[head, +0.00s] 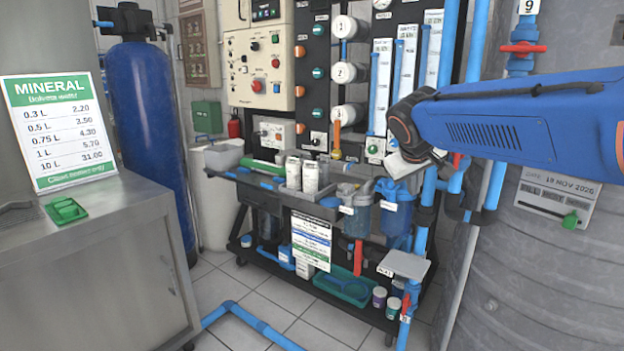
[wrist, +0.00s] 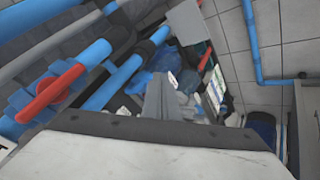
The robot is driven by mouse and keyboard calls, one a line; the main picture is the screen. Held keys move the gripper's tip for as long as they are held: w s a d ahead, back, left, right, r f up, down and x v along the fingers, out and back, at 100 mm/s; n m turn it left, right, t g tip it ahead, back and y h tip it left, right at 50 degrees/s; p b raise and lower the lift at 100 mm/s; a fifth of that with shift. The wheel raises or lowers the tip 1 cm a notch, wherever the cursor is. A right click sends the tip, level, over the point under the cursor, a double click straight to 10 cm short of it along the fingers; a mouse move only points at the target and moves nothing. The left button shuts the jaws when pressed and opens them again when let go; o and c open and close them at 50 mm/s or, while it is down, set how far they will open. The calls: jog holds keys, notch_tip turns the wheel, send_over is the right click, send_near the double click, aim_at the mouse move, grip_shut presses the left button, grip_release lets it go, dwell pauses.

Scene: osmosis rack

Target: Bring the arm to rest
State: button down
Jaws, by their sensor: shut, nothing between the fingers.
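My blue arm (head: 520,125) reaches in from the right edge in the head view, with its dark wrist joint (head: 405,120) in front of the rack. My gripper (wrist: 163,92) shows in the wrist view as two grey fingers side by side, shut with nothing between them. In the head view the pale end of my wrist hangs near the blue filter housings, and the fingertips are hard to make out there.
A blue pipe with a red valve handle (wrist: 52,92) lies left of my fingers in the wrist view. A rack cart with a grey tray (head: 325,211) stands behind my wrist. A grey tank (head: 520,270) is at right, a steel counter (head: 90,260) at left. Tiled floor between is partly free.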

jog(key=s+d+f+m+g+y, duration=0.1)
jog(key=s+f, duration=0.5)
jog(key=s, duration=0.5)
jog(key=s+d+f+m+y, duration=0.1)
jog(key=s+f, duration=0.6)
jog(key=s, duration=0.4)
jog(key=s+d+f+m+g+y, duration=0.1)
jog(key=s+f, duration=0.5)
jog(key=s, duration=0.5)
jog(key=shift+s+d+f+g, duration=0.3)
jog(key=shift+s, duration=0.05)
